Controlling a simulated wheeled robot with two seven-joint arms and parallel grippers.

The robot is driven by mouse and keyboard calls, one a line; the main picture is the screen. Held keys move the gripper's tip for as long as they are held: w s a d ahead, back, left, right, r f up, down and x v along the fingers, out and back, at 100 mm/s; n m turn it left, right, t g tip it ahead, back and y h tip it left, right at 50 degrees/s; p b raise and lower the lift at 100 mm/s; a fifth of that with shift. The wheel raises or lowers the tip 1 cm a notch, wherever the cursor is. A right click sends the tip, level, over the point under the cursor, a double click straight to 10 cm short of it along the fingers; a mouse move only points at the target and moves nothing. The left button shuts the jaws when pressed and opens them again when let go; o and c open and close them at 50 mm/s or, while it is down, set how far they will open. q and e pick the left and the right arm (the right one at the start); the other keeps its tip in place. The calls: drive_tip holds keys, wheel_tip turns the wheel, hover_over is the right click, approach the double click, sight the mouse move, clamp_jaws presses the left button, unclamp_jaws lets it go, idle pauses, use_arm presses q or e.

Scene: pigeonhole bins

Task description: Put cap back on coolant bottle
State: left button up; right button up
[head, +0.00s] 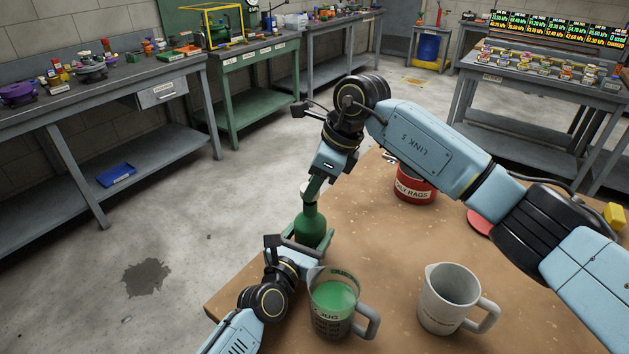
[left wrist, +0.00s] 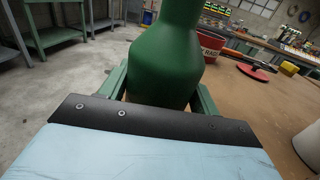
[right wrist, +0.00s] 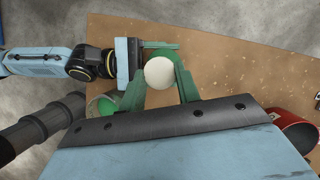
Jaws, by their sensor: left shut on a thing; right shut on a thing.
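The green coolant bottle (head: 309,227) stands upright near the table's left edge; it fills the middle of the left wrist view (left wrist: 165,65). My left gripper (head: 306,243) is shut around its lower body. My right gripper (head: 314,190) points down over the bottle's neck. It is shut on the white round cap (right wrist: 159,73), which sits between its fingertips in the right wrist view. The cap is in line with the neck at the bottle's top. The fingers partly hide the join, so I cannot tell whether the cap touches the neck.
A clear jug (head: 332,304) of green liquid stands close to my left gripper. An off-white mug (head: 449,298) stands right of it. A red rags tin (head: 414,184) is behind, under my right arm. The brown table (head: 385,245) is clear between them.

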drive_tip(key=shift+f, duration=0.1)
drive_tip(key=shift+f, duration=0.8)
drive_tip(key=shift+f, duration=0.55)
